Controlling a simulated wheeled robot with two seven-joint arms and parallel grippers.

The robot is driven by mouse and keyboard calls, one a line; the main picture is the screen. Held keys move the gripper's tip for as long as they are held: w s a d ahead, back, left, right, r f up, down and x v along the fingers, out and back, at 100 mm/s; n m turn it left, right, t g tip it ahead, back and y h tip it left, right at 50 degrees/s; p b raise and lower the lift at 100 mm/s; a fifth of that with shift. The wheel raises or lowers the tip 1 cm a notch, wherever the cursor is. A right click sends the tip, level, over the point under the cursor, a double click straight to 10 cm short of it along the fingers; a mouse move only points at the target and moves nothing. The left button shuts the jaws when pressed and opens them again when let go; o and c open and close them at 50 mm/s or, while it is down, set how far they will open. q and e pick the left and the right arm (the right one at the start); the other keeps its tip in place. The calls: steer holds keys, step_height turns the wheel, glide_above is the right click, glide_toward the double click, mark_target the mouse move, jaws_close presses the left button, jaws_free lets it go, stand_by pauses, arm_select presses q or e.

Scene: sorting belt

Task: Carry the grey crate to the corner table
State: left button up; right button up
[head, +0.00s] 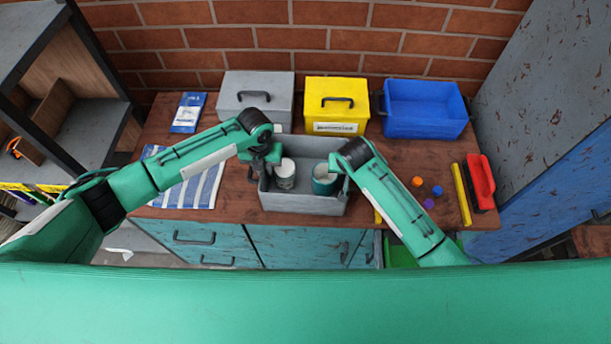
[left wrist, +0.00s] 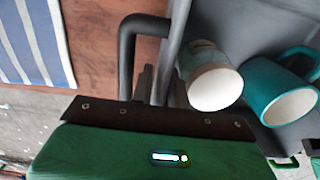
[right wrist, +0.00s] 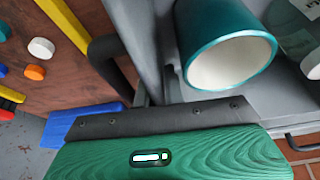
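The grey crate (head: 303,204) stands open on the wooden worktop, near its front edge. Inside are a whitish mug (head: 285,175) at left and a teal mug (head: 323,180) at right. My left gripper (head: 263,163) is at the crate's left end. In the left wrist view the dark handle (left wrist: 126,52) and crate rim run down to it. My right gripper (right wrist: 150,98) is at the right end, beside the dark handle (right wrist: 103,52). The mounting plates hide most of the fingers, so I cannot tell whether either grips. I cannot identify the corner table.
Behind the crate stand a grey lidded box (head: 238,88), a yellow box (head: 337,92) and a blue bin (head: 426,108). A striped cloth (head: 203,188) lies left. Bottle caps (head: 418,181), a yellow bar (head: 461,195) and a red tool (head: 481,182) lie right. Shelves and a tall cabinet flank the worktop.

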arm_select(q)
jaws_close()
arm_select(e)
jaws_close()
arm_select(q)
steer(key=shift+r, duration=0.2)
arm_select(e)
steer(key=shift+r, duration=0.2)
